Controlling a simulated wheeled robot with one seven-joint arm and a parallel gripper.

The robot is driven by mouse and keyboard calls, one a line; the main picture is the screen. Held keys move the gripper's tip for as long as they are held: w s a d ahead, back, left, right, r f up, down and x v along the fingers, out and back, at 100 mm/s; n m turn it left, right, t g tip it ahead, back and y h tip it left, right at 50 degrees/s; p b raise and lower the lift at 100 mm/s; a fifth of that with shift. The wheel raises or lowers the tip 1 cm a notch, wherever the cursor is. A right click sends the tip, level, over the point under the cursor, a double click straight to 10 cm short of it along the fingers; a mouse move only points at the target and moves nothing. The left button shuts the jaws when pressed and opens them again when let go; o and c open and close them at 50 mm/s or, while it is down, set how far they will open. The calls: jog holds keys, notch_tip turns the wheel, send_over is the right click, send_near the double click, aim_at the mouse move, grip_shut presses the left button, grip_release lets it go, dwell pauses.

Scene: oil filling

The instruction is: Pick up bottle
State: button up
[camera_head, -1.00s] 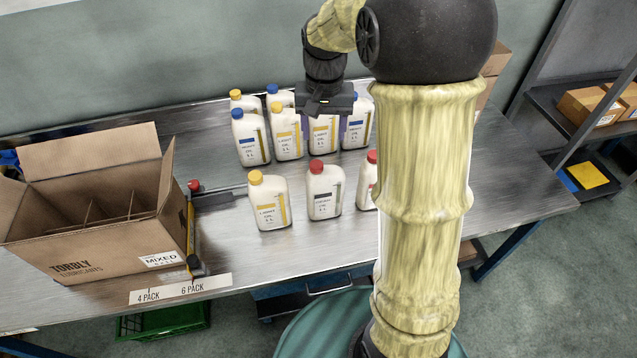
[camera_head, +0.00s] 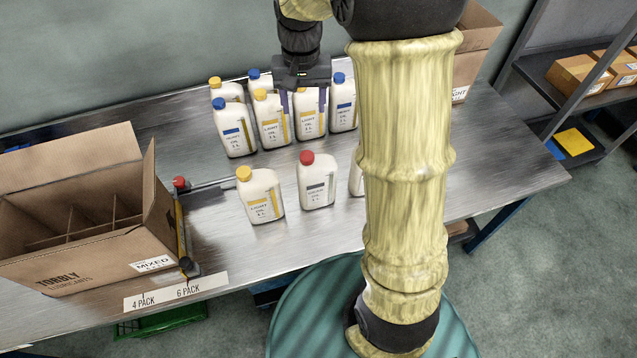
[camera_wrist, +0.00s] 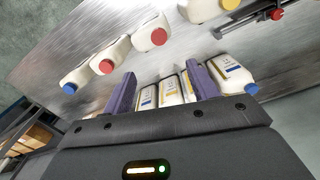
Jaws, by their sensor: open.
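Several white oil bottles stand upright in a cluster at the back of the table. They include a blue-capped bottle (camera_head: 235,134), a yellow-capped bottle (camera_head: 271,127), a light oil bottle (camera_head: 310,121) whose cap is hidden by my gripper, and a blue-capped bottle (camera_head: 343,106). My gripper (camera_head: 304,103) is open, fingers pointing down at the light oil bottle's upper part. In the wrist view the open fingers (camera_wrist: 162,88) have bottle bodies (camera_wrist: 170,92) showing between them; contact cannot be told. Nearer stand a yellow-capped bottle (camera_head: 260,196), a red-capped bottle (camera_head: 317,184) and one mostly hidden behind my arm.
An open cardboard box (camera_head: 90,255) with dividers stands at the left of the metal table (camera_head: 225,235). A dark rail with a red knob (camera_head: 180,183) runs beside it. More boxes (camera_head: 575,75) sit on a shelf at right. Bare table lies between the bottle rows.

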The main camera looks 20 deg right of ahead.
jog(key=p, duration=0.3)
send_over(307, 154)
notch_tip(307, 154, down, 11)
jog(key=shift+f, duration=0.15)
jog(key=shift+f, duration=0.1)
jog(key=shift+s+f+p, duration=0.15)
jog(key=shift+f+p, duration=0.25)
jog(key=shift+f, duration=0.15)
jog(key=shift+f+p, duration=0.65)
jog(key=shift+f, duration=1.3)
jog(key=shift+w, duration=0.2)
jog(key=shift+a, duration=0.1)
jog(key=shift+c, duration=0.2)
jog(key=shift+s, duration=0.2)
jog(key=c, duration=0.8)
jog(key=shift+w, duration=0.1)
grip_shut()
jog(key=shift+r, duration=0.2)
